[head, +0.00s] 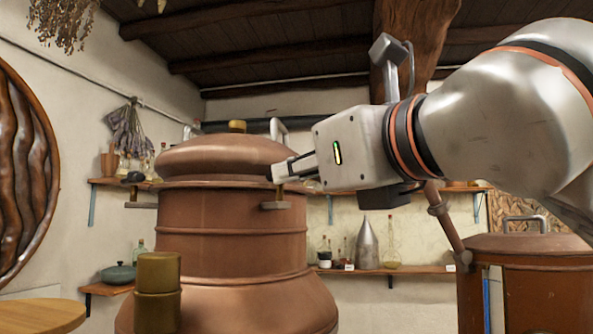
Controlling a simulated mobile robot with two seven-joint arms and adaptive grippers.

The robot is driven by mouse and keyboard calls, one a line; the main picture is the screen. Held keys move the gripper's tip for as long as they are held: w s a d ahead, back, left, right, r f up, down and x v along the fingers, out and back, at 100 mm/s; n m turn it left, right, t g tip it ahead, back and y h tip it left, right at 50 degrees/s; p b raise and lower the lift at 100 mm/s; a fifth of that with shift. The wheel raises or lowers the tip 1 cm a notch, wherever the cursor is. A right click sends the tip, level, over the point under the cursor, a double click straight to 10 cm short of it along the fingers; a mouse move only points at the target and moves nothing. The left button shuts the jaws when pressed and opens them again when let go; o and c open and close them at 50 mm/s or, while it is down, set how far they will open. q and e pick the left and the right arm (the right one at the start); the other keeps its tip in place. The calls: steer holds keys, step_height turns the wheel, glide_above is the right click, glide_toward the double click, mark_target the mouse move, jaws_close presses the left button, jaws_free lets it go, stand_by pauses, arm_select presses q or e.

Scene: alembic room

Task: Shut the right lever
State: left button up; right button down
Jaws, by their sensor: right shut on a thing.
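A large copper still (230,232) with a domed lid (225,152) stands left of the middle. The right lever (277,204) is on its right side at the lid's rim; its brass lower part shows, and its upper end is hidden by my fingers. My right gripper (282,173) reaches in from the right and is shut on the right lever's upper end. The left lever (133,178) has a dark knob and sticks out to the left at the rim. My left gripper is not in view.
A second copper vessel (520,245) stands at the right. Wall shelves (415,269) hold bottles and a metal cone (367,245). Brass-coloured canisters (158,275) and a wooden table top (40,315) are in front at the left.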

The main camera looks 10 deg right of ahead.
steer(key=c, duration=2.1)
jaws_free()
steer(key=v, duration=1.2)
